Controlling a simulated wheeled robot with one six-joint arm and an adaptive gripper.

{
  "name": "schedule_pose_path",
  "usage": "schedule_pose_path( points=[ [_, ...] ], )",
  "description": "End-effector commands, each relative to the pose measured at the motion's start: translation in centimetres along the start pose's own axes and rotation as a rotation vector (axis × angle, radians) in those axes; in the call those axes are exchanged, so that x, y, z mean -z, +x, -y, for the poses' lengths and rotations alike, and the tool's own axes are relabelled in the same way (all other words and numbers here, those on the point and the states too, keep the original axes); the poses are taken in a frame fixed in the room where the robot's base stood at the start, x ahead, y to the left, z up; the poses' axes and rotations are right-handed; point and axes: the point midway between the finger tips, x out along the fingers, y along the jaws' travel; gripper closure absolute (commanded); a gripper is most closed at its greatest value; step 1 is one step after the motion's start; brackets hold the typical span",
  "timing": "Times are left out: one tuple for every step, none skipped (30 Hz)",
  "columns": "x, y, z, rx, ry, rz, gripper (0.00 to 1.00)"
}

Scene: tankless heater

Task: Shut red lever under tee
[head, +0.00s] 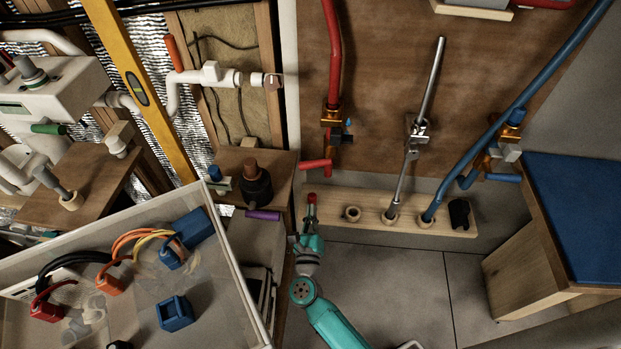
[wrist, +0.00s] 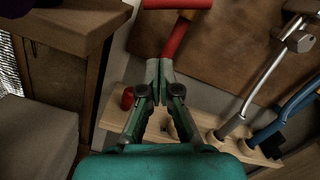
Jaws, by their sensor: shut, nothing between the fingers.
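A red pipe (head: 331,50) runs down the wooden panel to a brass tee (head: 331,116). Below the tee, the red lever (head: 316,164) lies roughly level, its free end to the left. In the wrist view a level red bar (wrist: 178,4) at the top edge looks like this lever. A slanted red piece (wrist: 176,38) with a yellow part runs down towards my fingertips. My gripper (head: 310,207) is shut and empty, below the lever in the head view. Its fingertips (wrist: 160,72) show in the wrist view; I cannot tell whether they touch the slanted piece.
A wooden rail (head: 405,217) with holes and pipes stands right of my gripper. A silver pipe (head: 430,90) and a blue pipe (head: 560,70) rise from it. A white bin (head: 235,265) and a wooden cabinet (head: 270,163) crowd the left. Floor (head: 405,265) shows in front.

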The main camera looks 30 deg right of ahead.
Motion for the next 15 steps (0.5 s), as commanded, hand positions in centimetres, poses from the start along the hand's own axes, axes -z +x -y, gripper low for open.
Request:
schedule_pose_path(
  points=[
    [0.5, -0.2, -0.3, 0.004, 0.03, -0.022, 1.0],
    [0.8, -0.3, -0.3, 0.008, 0.044, -0.034, 1.0],
    [1.0, -0.3, -0.4, 0.012, 0.057, -0.044, 1.0],
    [1.2, -0.3, -0.4, 0.014, 0.064, -0.05, 1.0],
    [1.2, -0.2, -0.4, 0.015, 0.068, -0.053, 1.0],
    [1.3, 0.0, -0.4, 0.017, 0.071, -0.055, 1.0],
    [1.3, 0.3, -0.4, 0.018, 0.072, -0.055, 1.0],
    [1.3, 0.6, -0.4, 0.019, 0.072, -0.054, 1.0],
    [1.3, 1.1, -0.3, 0.019, 0.071, -0.054, 1.0],
    [1.3, 1.5, -0.3, 0.019, 0.071, -0.054, 1.0],
    [1.4, 2.0, -0.3, 0.019, 0.07, -0.055, 1.0],
    [1.4, 2.7, -0.3, 0.02, 0.07, -0.054, 1.0],
    [1.4, 3.3, -0.3, 0.02, 0.07, -0.053, 1.0],
    [1.4, 3.9, -0.2, 0.02, 0.07, -0.053, 1.0],
    [1.4, 4.6, -0.2, 0.02, 0.069, -0.053, 1.0]
  ],
)
